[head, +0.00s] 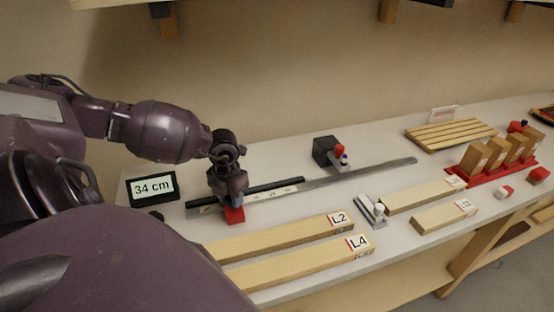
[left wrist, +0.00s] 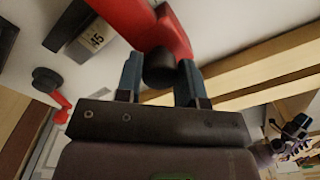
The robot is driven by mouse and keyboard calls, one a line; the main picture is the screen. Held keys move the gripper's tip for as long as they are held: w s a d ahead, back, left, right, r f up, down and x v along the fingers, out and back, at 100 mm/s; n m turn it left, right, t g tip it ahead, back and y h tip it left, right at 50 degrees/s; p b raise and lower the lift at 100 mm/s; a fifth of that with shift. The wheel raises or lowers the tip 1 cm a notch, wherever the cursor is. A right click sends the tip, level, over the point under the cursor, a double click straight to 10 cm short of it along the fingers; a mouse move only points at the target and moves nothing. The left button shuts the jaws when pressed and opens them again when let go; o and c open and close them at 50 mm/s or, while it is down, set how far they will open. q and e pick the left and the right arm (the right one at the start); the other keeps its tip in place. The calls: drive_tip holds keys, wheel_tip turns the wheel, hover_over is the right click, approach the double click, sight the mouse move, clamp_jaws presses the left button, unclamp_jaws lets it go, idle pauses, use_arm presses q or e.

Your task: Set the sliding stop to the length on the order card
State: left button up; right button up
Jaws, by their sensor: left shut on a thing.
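The order card (head: 152,187) at the left of the bench reads "34 cm". A long metal rail (head: 350,174) with a dark bar and a pale number scale (head: 262,196) lies along the bench. The red sliding stop (head: 234,214) is near the rail's left end; it also shows in the left wrist view (left wrist: 172,33). My left gripper (head: 232,199) points down over the stop. In the left wrist view its blue fingers (left wrist: 159,78) are shut on the stop's black knob (left wrist: 158,68). The stop's exact scale reading is hidden.
Wooden bars marked L2 (head: 285,238) and L4 (head: 300,264) lie in front of the rail. A black block with a red knob (head: 325,151) stands behind it. A small grey clamp (head: 370,211) is in front. A dark jointed part, possibly my right gripper (left wrist: 292,135), shows small.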

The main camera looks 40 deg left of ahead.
use_arm(q)
drive_tip(key=shift+s+a+p, duration=0.2)
drive_tip(key=shift+s+a, duration=0.05)
drive_tip(key=shift+s, duration=0.25)
drive_tip(key=shift+s+a+p, duration=0.2)
drive_tip(key=shift+s, duration=0.25)
drive_tip(key=shift+s+a, duration=0.3)
drive_tip(key=shift+s, duration=0.25)
drive_tip(key=shift+s+a+p, duration=0.35)
drive_tip(key=shift+s+p, duration=0.2)
drive_tip(key=shift+s, duration=0.15)
drive_tip(key=shift+s+a, duration=0.25)
drive_tip(key=shift+s, duration=0.2)
drive_tip(key=o, duration=0.8)
use_arm(e)
drive_tip(key=r, duration=0.2)
drive_tip(key=shift+w+r, duration=0.35)
drive_tip(key=shift+r, duration=0.05)
